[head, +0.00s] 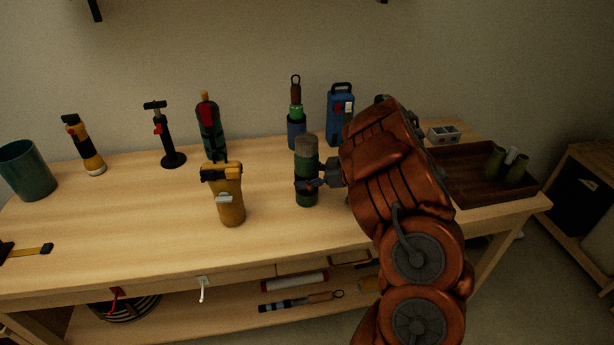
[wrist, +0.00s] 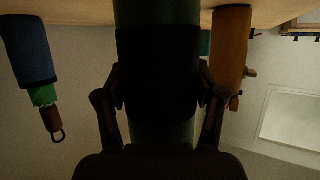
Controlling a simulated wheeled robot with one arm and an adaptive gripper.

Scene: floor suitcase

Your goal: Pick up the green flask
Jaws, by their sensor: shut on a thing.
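The green flask (head: 307,196) stands upright near the middle of the workbench, with a grey-brown top and a dark band around its middle. My gripper (head: 313,184) reaches it from the right and is shut on the dark band. In the wrist view the flask (wrist: 160,135) fills the middle, with the fingers of my gripper (wrist: 160,88) on both sides of its band. I cannot tell whether its base touches the bench.
On the workbench (head: 130,215), a yellow tool (head: 230,200) stands left of the flask. A blue, green and brown item (head: 296,130) and a blue case (head: 341,118) stand behind. A dark wooden tray (head: 465,180) lies right. The bench between the yellow tool and flask is clear.

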